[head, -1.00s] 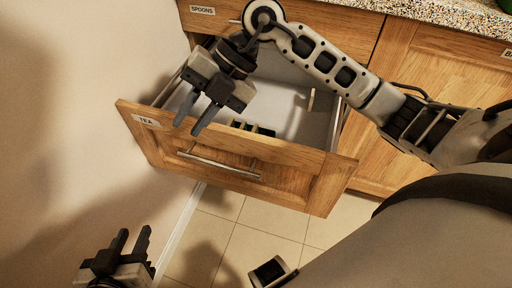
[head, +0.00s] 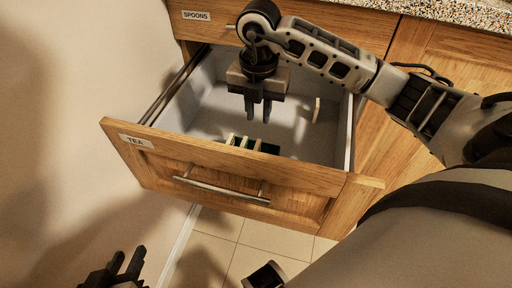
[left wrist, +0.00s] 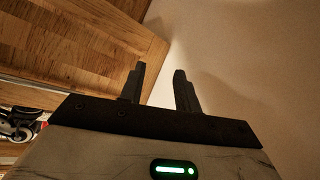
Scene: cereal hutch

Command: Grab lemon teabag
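The open drawer labelled TEA (head: 215,170) holds several small upright packets (head: 268,148), dark green with pale edges, behind its front panel. A separate pale, thin upright piece (head: 316,110) stands at the right inside. I cannot tell which one is the lemon teabag. My right gripper (head: 258,113) points down into the drawer, behind and above the packets, open and empty, with a gap between its fingers. My left gripper (head: 128,264) is at the lower left, outside and below the drawer; its fingers (left wrist: 158,85) are apart and empty in the left wrist view.
A drawer labelled SPOONS (head: 205,25) is above, closed, under a speckled countertop (head: 450,18). A wall (head: 80,90) stands close on the left.

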